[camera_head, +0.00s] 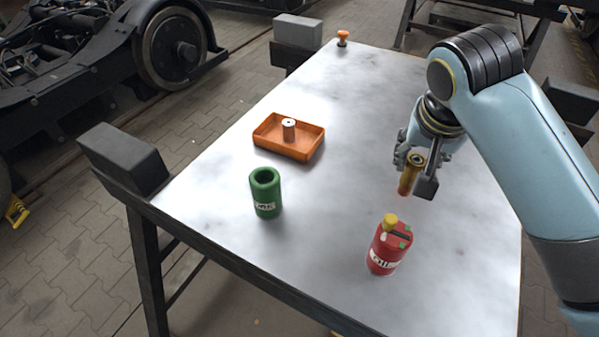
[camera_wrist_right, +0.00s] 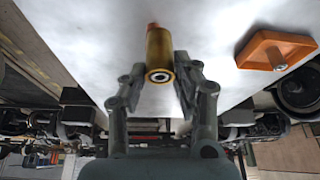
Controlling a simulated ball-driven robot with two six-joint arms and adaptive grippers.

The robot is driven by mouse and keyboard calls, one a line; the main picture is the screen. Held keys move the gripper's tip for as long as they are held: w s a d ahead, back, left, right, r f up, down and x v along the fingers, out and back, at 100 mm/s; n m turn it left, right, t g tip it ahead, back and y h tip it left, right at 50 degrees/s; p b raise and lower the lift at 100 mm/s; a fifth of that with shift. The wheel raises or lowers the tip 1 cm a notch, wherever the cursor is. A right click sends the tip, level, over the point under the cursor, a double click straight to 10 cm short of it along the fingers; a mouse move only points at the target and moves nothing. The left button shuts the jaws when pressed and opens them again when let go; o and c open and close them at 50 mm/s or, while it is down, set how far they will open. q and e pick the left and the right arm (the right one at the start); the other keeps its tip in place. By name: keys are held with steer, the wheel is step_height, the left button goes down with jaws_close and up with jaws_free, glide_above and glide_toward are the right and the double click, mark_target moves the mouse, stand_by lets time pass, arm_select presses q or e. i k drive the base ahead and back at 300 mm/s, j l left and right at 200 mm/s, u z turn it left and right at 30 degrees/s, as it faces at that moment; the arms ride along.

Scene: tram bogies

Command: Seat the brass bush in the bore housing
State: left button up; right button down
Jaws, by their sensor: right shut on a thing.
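My right gripper (camera_head: 414,172) is shut on the brass bush (camera_head: 407,181), a gold cylinder with a reddish lower end, held above the table. The right wrist view shows the brass bush (camera_wrist_right: 160,52) between the fingers of my right gripper (camera_wrist_right: 156,80), its ringed end with a dark centre towards the camera. The bore housing appears to be the green cylinder (camera_head: 265,197) with a round opening on top and a white label. It stands upright left of the gripper, well apart from the bush. My left gripper is not in view.
A red can (camera_head: 383,255) with a yellow cap stands below the gripper near the front edge. An orange knob (camera_head: 343,38) is at the far corner. The table (camera_head: 330,215) between housing and can is clear.

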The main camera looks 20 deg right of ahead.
mark_target(266, 187)
steer(key=i+j+z, duration=0.2)
steer(key=j, duration=0.3)
steer(key=i+j+z, duration=0.2)
steer(key=j, duration=0.3)
steer(key=j+z, duration=0.2)
steer(key=j, duration=0.35)
